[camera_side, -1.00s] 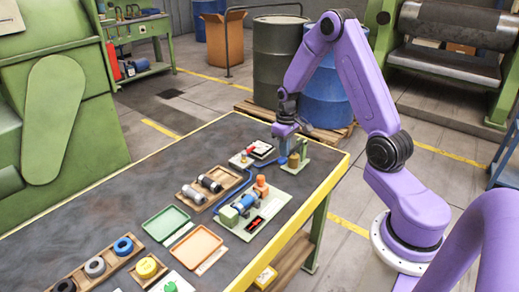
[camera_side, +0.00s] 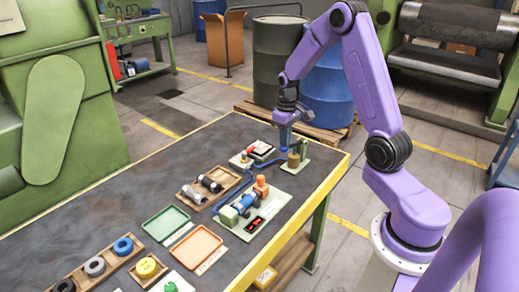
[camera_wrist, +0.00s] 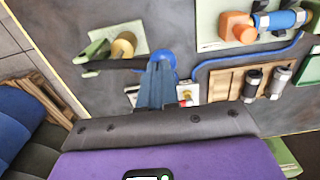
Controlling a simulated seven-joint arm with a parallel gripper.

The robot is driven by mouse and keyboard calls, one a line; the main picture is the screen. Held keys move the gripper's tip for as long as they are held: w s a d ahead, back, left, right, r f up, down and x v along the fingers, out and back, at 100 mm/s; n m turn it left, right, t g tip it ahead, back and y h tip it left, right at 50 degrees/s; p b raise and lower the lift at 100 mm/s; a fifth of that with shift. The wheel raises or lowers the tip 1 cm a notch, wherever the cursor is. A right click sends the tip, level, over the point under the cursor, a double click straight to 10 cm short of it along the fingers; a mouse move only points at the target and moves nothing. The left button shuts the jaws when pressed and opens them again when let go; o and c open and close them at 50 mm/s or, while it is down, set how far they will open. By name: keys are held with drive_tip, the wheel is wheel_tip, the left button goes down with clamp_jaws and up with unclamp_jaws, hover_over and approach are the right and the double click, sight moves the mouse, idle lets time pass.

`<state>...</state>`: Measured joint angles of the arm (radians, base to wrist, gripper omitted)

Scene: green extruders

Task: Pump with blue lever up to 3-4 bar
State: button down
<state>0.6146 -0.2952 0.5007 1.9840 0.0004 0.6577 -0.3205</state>
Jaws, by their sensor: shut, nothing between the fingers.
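The pump stands at the far right corner of the table on a pale green plate, with a brass cylinder (camera_side: 293,159) and a green post (camera_side: 304,147). In the wrist view the brass cylinder (camera_wrist: 123,45) is at upper left. A dark lever bar (camera_wrist: 115,64) runs from beside it to a blue rounded end (camera_wrist: 161,61). My gripper (camera_side: 284,143) points down next to the pump, its blue fingers shut and empty. In the wrist view my gripper (camera_wrist: 158,62) overlaps the blue end and partly hides it; I cannot tell whether they touch. No pressure reading is legible.
A blue hose (camera_side: 235,192) runs to a plate with a blue cylinder (camera_side: 240,205), an orange part and a red display (camera_side: 255,225). Wooden trays (camera_side: 202,187) and green and orange trays lie nearer.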

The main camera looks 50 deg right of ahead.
sight(285, 150)
wheel_tip(285, 150, down, 5)
drive_tip(key=shift+s, duration=0.1)
drive_tip(key=shift+r, duration=2.8)
drive_tip(key=shift+r, duration=2.4)
